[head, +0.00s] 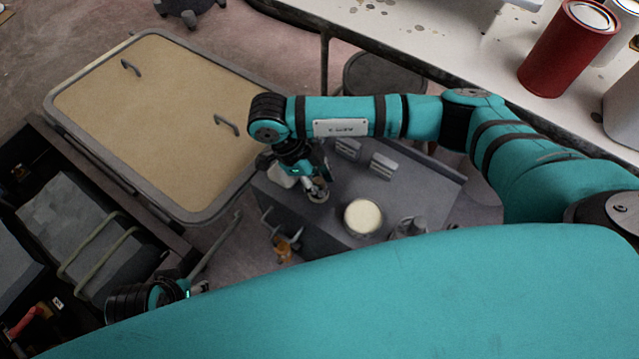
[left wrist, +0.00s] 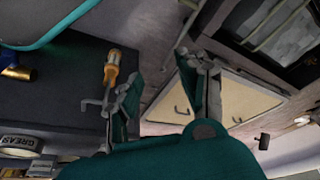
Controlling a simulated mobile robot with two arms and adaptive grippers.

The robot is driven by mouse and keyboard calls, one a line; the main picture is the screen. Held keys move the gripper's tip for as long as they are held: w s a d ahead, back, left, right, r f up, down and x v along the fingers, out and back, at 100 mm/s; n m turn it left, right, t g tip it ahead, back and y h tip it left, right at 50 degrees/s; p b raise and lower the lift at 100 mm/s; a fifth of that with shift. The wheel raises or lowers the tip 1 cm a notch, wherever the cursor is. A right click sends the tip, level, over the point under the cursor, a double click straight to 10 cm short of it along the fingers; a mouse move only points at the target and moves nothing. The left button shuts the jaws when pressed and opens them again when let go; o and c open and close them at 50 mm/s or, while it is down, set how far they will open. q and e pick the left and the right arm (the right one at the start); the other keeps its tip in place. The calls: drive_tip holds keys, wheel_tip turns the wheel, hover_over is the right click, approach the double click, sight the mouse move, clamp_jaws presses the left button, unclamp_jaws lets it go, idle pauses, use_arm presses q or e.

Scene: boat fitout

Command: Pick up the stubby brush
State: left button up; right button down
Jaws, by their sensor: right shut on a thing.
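My right gripper (head: 316,190) reaches down over the grey cart top and is shut on a small, short thing, most likely the stubby brush; the fingers hide much of it and its outline is unclear. A short piece with a brass-coloured band (left wrist: 17,72) shows at the left edge of the left wrist view, partly cut off. My left gripper (head: 190,290) is low at the left, beside the cart. In the left wrist view its two fingers (left wrist: 165,90) stand apart with nothing between them. An orange-handled tool (left wrist: 112,66) hangs at the cart's side, behind one finger.
A tan hatch panel (head: 160,120) lies left. A bench (head: 450,55) with a red can (head: 563,50) is at upper right.

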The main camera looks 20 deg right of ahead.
use_arm(q)
drive_tip(key=x, duration=0.1)
drive_tip(key=p+x, duration=0.1)
drive_tip(key=x, duration=0.3)
drive_tip(key=shift+s, duration=0.45)
use_arm(e)
drive_tip(key=s+a+r, duration=0.1)
drive_tip(key=s+a, duration=0.7)
drive_tip(key=s, duration=0.5)
drive_tip(key=shift+s, duration=0.35)
drive_tip(key=shift+r, duration=0.1)
drive_tip(key=c, duration=1.6)
unclamp_jaws()
clamp_jaws()
